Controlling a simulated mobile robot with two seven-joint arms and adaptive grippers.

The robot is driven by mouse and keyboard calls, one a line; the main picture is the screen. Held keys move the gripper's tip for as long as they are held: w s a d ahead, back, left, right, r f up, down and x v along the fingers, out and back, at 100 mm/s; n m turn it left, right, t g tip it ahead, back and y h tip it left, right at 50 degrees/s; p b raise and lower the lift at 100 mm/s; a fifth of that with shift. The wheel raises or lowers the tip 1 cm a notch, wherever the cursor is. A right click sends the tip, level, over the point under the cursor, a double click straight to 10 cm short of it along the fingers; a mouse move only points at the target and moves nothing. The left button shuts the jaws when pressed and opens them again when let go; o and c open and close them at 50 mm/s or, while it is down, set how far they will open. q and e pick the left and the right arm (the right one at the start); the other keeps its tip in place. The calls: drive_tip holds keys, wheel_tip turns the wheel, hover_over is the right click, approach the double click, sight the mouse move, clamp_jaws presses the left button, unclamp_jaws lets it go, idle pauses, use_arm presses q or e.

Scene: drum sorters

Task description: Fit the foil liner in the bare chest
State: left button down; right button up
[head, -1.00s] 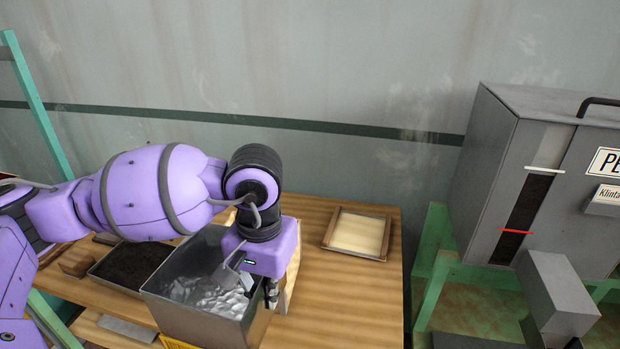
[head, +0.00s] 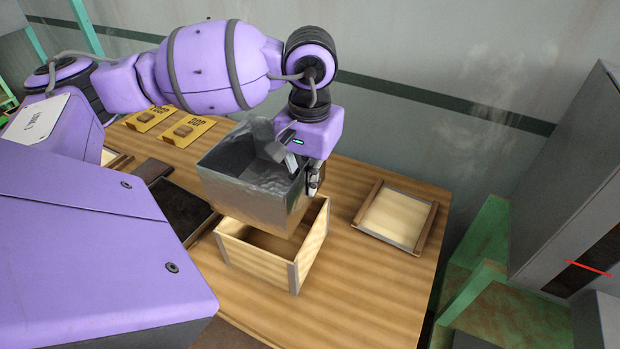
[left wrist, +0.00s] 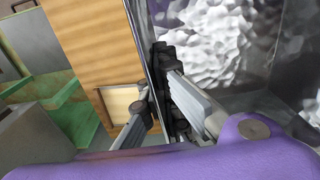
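The foil liner (head: 250,195) is a shiny grey open-topped box with crinkled foil inside. My left gripper (head: 304,172) is shut on its right wall, one finger inside and one outside. The left wrist view shows the fingers (left wrist: 163,108) on that wall, with the crinkled foil liner (left wrist: 205,45) beside them. The bare chest (head: 262,262) is an open pale wooden box with metal corner strips on the table. The liner hangs over the chest's back part and hides some of its opening; whether they touch is unclear. My right gripper is out of view.
A framed pale panel (head: 395,217) lies right of the chest on the wooden table (head: 380,285). A dark-filled tray (head: 180,208) lies to the left. Yellow cards (head: 187,131) lie at the back left. A grey machine (head: 570,190) stands beyond the right edge.

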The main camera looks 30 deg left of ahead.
sight(309, 205)
use_arm(q)
drive_tip(key=shift+w+f, duration=0.1)
drive_tip(key=shift+f, duration=0.05)
drive_tip(key=shift+f+b, duration=0.6)
drive_tip(key=shift+f, duration=0.25)
wheel_tip(309, 205, down, 3)
drive_tip(key=shift+r+b, duration=0.15)
drive_tip(key=shift+b, duration=0.55)
drive_tip(key=shift+f+b, duration=0.35)
drive_tip(key=shift+f, duration=0.25)
drive_tip(key=shift+b, duration=0.35)
